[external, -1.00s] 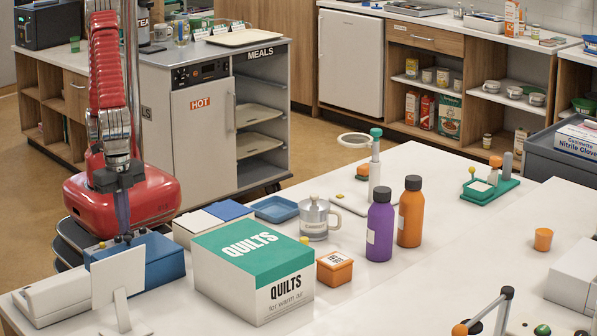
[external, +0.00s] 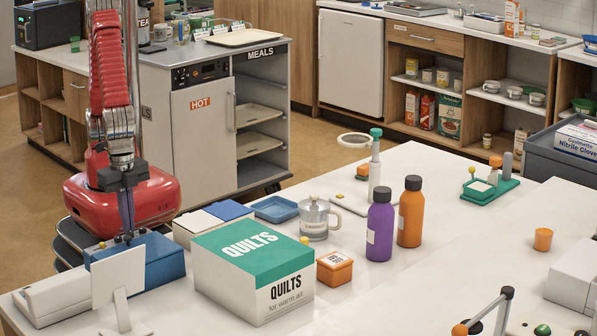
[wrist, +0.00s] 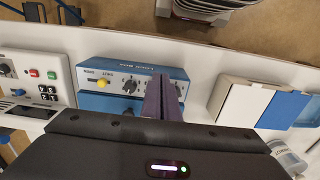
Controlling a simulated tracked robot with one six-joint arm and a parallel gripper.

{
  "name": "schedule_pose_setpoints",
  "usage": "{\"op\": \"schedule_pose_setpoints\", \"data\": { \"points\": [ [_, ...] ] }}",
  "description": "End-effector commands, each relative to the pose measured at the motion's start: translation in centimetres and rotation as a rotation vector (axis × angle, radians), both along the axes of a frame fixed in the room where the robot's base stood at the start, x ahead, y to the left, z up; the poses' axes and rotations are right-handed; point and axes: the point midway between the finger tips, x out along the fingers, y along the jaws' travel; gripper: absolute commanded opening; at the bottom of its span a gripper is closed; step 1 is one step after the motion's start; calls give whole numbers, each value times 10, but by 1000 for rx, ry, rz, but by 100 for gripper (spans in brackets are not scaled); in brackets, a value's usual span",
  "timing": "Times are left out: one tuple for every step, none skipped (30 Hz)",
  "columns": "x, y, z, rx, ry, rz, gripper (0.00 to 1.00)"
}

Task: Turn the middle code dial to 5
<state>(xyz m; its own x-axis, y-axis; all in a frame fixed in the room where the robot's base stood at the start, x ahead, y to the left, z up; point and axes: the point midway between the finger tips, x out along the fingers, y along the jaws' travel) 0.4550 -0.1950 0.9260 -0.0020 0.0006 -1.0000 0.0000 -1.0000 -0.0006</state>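The blue lock box (external: 165,258) stands at the left end of the white table. In the wrist view its grey panel (wrist: 112,71) carries a yellow knob (wrist: 103,83) and black code dials. One dial (wrist: 130,86) shows left of my fingers and another (wrist: 181,88) just right of them. The middle dial is hidden behind the fingers. My gripper (external: 124,238) points down at the box, and its dark purple fingers (wrist: 162,92) are close together over the middle dial's place, seemingly shut on it. The dial's number cannot be read.
A white panel on a stand (external: 118,277) partly hides the box in the external view. The quilts carton (external: 254,270) is to its right. A white device with red and green buttons (wrist: 37,80) lies left of it. A white-and-blue case (wrist: 255,104) lies to the right.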

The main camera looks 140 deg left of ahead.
Motion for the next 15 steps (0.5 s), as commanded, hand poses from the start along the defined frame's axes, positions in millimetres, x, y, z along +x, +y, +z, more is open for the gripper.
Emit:
{"op": "schedule_pose_setpoints", "data": {
  "points": [
    [3,0,1,-2,-9,0,0],
    [3,0,1,-2,-9,1,0],
    [2,0,2,-2,-9,0,0],
    [1,1,2,-2,-9,0,0],
    [0,1,2,-2,-9,0,0],
    [-1,2,2,-2,-8,0,0],
    [-2,2,2,-2,-8,0,0],
    [-3,2,2,-2,-8,0,0],
    [-4,3,2,-2,-7,0,0],
    [-5,3,1,-1,-7,0,0],
    [-5,3,1,-1,-6,0,0],
    [-5,3,1,-1,-6,0,0],
    [-6,3,1,-1,-5,0,0],
    [-6,3,1,-1,-5,0,0],
    [-6,3,1,-1,-5,0,0]
  ]
}}
